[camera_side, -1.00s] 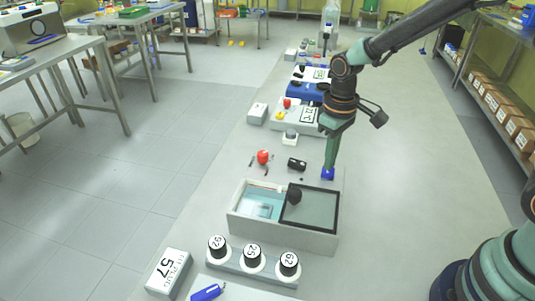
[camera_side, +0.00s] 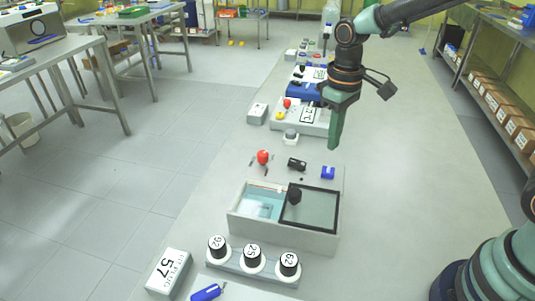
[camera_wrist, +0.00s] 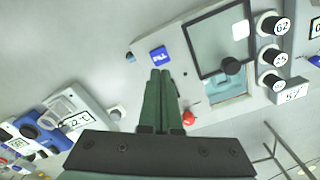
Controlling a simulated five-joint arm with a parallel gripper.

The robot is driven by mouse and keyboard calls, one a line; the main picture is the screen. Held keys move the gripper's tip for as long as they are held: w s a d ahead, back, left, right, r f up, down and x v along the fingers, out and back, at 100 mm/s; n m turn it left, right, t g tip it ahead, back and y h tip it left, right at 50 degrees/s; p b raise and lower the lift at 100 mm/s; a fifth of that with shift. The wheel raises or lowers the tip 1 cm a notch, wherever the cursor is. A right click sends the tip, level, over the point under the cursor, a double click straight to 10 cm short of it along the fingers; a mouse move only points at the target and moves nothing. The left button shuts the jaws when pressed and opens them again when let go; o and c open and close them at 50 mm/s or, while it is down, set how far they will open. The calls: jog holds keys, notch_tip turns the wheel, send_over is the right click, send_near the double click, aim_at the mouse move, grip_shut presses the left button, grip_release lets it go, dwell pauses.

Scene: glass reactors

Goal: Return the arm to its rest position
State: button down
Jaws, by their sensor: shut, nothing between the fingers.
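My gripper (camera_side: 334,147) is shut and empty, hanging above the bench with its fingers pointing down. In the wrist view my gripper (camera_wrist: 160,75) shows two green fingers together with nothing between them.
A white box (camera_side: 285,235) with a dark-framed lid (camera_side: 318,208) stands in front. Three numbered black-topped knobs (camera_side: 252,255) lie nearer. Blue and white devices (camera_side: 308,91) stand behind.

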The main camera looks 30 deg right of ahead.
dwell(0.3)
jog(key=s+d+r+m+t, duration=0.3)
jog(key=s+d+r+t, duration=0.2)
jog(key=s+r, duration=0.4)
jog(key=shift+s+d+r+t, duration=0.3)
jog(key=shift+s+d, duration=0.15)
jog(key=shift+d, duration=0.15)
jog(key=shift+w+a+f+n+g, duration=0.5)
jog(key=shift+w+a+f+g, duration=0.5)
jog(key=shift+w+f, duration=1.05)
jog(key=shift+w+a+f+n+g, duration=0.5)
jog(key=shift+w+a+f+g, duration=0.5)
jog(key=shift+f, duration=1.8)
jog(key=shift+w+a+f+n+g, duration=0.5)
jog(key=shift+w+a+f+g, duration=0.45)
jog(key=shift+w+f, duration=1.2)
